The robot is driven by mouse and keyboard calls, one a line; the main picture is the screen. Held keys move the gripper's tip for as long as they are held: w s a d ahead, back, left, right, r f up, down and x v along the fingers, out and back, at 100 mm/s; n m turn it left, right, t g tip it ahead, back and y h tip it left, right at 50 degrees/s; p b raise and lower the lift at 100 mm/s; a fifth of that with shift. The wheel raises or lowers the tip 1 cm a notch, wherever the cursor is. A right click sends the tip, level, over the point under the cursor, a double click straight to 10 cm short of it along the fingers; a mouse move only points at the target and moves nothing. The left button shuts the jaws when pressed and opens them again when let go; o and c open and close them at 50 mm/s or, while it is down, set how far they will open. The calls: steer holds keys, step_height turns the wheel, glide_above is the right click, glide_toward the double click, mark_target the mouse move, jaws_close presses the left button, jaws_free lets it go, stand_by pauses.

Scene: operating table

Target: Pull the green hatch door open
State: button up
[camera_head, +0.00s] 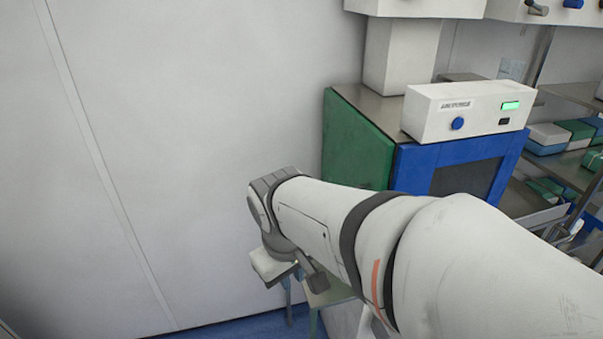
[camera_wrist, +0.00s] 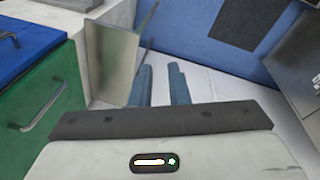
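A green panel with a metal bar handle (camera_wrist: 45,105) is at the left of the wrist view, below a blue panel. It appears flush and shut. A green cabinet side (camera_head: 352,145) shows in the head view; I cannot tell whether it is the same panel. My gripper (camera_wrist: 162,80) has two blue fingers with a gap between them and nothing visible in it. It is right of the green panel, apart from the handle. In the head view my arm hides most of the gripper and the lower cabinet.
A grey-green metal plate (camera_wrist: 110,62) stands between the green panel and my fingers. A white device (camera_head: 466,108) sits on the cabinet, above a blue-framed front (camera_head: 412,168). Shelves with boxes (camera_head: 560,135) are at right. A bare white wall (camera_head: 180,140) fills the left.

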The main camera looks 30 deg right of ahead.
steer(key=w+d+n+h+p, duration=0.2)
steer(key=w+d+n+h, duration=0.2)
steer(key=d, duration=0.4)
steer(key=w+d+f+n+g+h+p, duration=0.1)
steer(key=w+d+n+h+p, duration=0.1)
steer(key=w+d+n+h, duration=0.3)
steer(key=w+d+n+g+h+p, duration=0.1)
steer(key=w+d+n+h, duration=0.4)
steer(key=d, duration=0.6)
steer(key=shift+w+d+f+n+h+p, duration=0.1)
steer(key=shift+d+f+n+h+p, duration=0.1)
steer(key=shift+n+h+p, duration=0.3)
steer(key=shift+w+d+f+n+h+p, duration=0.1)
steer(key=shift+d+n+h+p, duration=0.1)
steer(key=shift+n+h, duration=0.45)
steer(key=shift+r, duration=0.1)
jaws_close()
